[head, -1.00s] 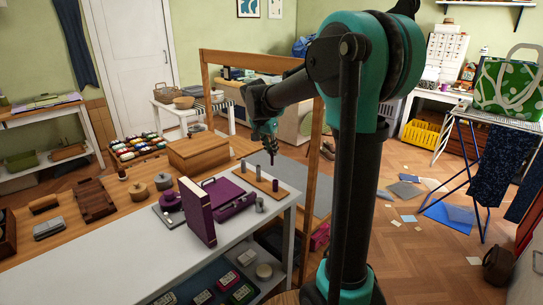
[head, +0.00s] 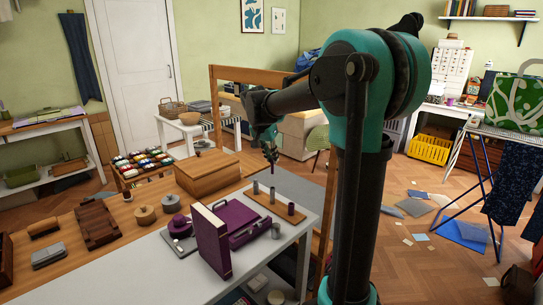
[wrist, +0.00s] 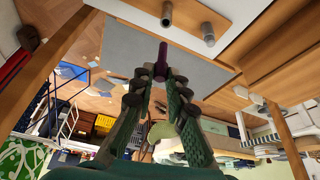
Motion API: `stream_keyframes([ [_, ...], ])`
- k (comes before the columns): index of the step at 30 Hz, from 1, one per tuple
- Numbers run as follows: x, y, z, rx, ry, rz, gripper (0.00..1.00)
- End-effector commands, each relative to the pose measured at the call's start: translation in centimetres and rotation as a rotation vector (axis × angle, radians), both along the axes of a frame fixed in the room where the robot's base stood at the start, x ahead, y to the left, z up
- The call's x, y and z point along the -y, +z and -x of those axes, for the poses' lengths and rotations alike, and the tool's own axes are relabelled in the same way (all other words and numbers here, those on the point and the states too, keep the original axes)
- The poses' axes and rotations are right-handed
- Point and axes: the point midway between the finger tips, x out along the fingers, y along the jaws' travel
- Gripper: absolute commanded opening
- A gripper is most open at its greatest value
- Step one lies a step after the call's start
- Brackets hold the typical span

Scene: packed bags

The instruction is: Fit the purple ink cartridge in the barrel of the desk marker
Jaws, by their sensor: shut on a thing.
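My gripper (wrist: 158,78) is shut on a purple cylinder, the ink cartridge (wrist: 162,58), which sticks out beyond the fingertips in the wrist view. In the head view my gripper (head: 270,150) hangs in the air above the far side of a small wooden board (head: 262,205). Three short upright cylinders stand on the board: a grey one (head: 256,187), another grey one (head: 272,194) and a darker purplish one (head: 291,208). Two of them show in the wrist view, apart from the cartridge. I cannot tell which is the marker's barrel.
A purple case (head: 240,222) and an upright purple book (head: 212,245) stand beside the board. A loose grey cylinder (head: 275,230) stands near the table's front edge. A wooden box (head: 207,174) is behind. A wooden frame (head: 215,100) rises beyond the table.

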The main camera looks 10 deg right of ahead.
Motion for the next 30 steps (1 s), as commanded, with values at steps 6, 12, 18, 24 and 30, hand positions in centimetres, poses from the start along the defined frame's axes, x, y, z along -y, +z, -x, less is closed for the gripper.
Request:
stream_keyframes([
  [6, 0.0, -1.9, 0.0, 0.000, 0.000, 0.000, 0.03],
  [12, 0.0, -3.6, 0.0, 0.000, 0.000, 0.000, 0.03],
  [18, 0.0, -4.7, 0.0, 0.000, 0.000, 0.000, 0.03],
  [24, 0.0, -5.1, 0.0, 0.000, 0.000, 0.000, 0.03],
  [30, 0.0, -5.1, 0.0, 0.000, 0.000, 0.000, 0.03],
])
